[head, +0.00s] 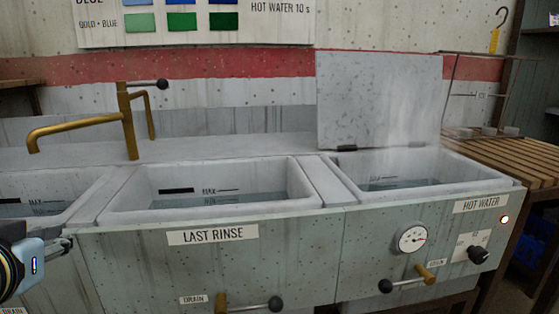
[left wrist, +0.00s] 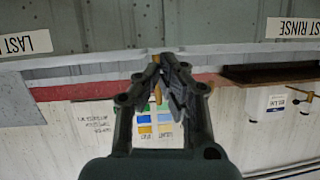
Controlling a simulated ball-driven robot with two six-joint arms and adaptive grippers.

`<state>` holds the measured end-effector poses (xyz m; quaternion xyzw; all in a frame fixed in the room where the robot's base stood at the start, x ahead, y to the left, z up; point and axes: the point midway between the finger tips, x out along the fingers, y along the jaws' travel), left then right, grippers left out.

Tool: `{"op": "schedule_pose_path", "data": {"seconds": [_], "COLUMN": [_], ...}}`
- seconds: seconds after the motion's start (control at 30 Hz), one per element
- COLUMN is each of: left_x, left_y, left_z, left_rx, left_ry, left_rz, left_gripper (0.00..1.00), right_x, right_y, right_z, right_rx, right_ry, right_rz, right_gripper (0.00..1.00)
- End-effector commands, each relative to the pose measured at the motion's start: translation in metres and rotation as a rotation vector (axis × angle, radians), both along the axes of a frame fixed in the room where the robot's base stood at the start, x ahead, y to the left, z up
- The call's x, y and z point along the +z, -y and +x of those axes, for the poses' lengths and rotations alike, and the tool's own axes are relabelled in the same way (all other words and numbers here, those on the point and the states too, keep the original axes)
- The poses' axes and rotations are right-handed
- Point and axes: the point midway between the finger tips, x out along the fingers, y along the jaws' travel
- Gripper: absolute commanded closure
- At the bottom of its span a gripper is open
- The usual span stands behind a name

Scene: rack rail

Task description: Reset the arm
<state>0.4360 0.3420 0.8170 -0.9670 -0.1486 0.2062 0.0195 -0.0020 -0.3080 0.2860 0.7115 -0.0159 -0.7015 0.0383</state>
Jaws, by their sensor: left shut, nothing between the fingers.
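My left gripper (head: 66,243) is at the lower left edge of the head view, in front of the sink unit's front panel and left of the "LAST RINSE" label (head: 212,234). In the left wrist view the left gripper (left wrist: 167,62) shows from behind, with its fingers together and nothing between them. That view is upside down, with the sink front along its top and a colour chart (left wrist: 158,118) beyond the fingers. My right gripper is in neither view.
The last rinse basin (head: 300,187) holds water. The hot water basin (head: 490,178) steams beside its raised lid (head: 375,100). A brass tap (head: 128,130) stands behind. Drain levers (head: 250,304) and a knob (head: 478,254) stick out in front. A slatted wooden bench (head: 520,160) is at right.

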Motion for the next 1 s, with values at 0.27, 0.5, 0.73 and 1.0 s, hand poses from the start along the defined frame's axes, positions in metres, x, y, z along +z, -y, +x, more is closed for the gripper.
{"op": "schedule_pose_path", "data": {"seconds": [0.27,0.5,0.73,1.0], "left_x": [-0.088,-0.123,-0.170,-0.267], "left_y": [0.028,0.061,0.068,0.057], "left_z": [-0.106,-0.192,-0.214,-0.218], "left_rx": [-0.054,-0.186,-0.239,-0.222], "left_ry": [-0.502,-0.838,-0.959,-0.994], "left_rz": [-0.042,-0.089,-0.109,-0.120], "left_gripper": [1.00,1.00,1.00,1.00], "right_x": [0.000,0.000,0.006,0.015], "right_y": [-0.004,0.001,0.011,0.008], "right_z": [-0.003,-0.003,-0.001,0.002], "right_rx": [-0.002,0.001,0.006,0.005], "right_ry": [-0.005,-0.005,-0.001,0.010], "right_rz": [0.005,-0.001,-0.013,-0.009], "right_gripper": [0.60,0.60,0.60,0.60]}}
